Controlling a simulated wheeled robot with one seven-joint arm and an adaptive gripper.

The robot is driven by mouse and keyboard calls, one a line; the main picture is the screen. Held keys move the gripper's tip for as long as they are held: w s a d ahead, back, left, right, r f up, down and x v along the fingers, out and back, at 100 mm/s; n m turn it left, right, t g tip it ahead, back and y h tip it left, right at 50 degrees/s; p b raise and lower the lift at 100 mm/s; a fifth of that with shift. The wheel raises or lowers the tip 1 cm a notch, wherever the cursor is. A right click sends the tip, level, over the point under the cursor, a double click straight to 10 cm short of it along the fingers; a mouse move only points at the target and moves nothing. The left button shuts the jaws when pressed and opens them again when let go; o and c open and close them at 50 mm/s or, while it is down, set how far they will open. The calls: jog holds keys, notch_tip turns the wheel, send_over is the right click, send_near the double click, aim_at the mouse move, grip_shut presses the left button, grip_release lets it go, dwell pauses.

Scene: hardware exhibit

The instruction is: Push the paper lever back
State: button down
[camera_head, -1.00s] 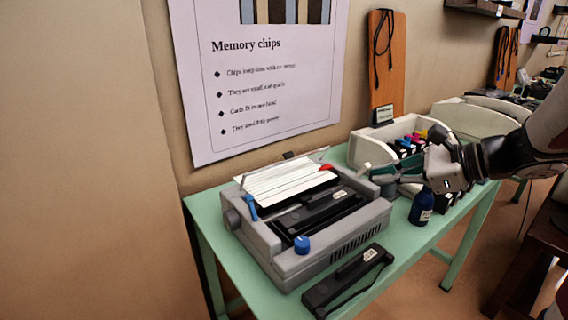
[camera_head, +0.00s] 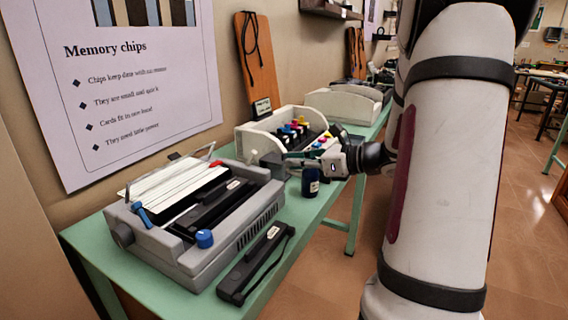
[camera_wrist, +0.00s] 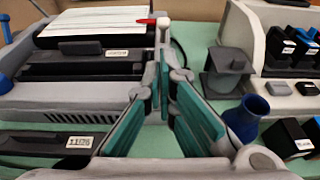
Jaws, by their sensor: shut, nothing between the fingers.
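The grey printer (camera_head: 190,245) stands on the green table with white paper (camera_head: 165,185) in its top. A blue lever (camera_head: 141,214) rises at its left side and also shows at the left edge of the wrist view (camera_wrist: 6,28). A small red piece (camera_head: 216,163) is at the printer's right rear; in the wrist view it (camera_wrist: 146,21) lies beside a pale-topped upright post (camera_wrist: 163,23). I cannot tell which is the paper lever. My gripper (camera_head: 272,163) is shut and empty by the printer's right side; its fingers (camera_wrist: 168,72) point towards the post, with contact unclear.
A blue knob (camera_head: 204,238) is on the printer's front. A black cartridge (camera_head: 257,262) lies before it. A dark blue bottle (camera_head: 310,182) stands close to my gripper. A cream holder (camera_head: 252,138) with coloured-topped cartridges is behind. A Memory chips poster hangs on the wall.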

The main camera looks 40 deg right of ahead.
aim_at(254, 152)
jog(key=b+x, duration=0.1)
jog(key=x, duration=0.8)
jog(key=shift+b, duration=0.4)
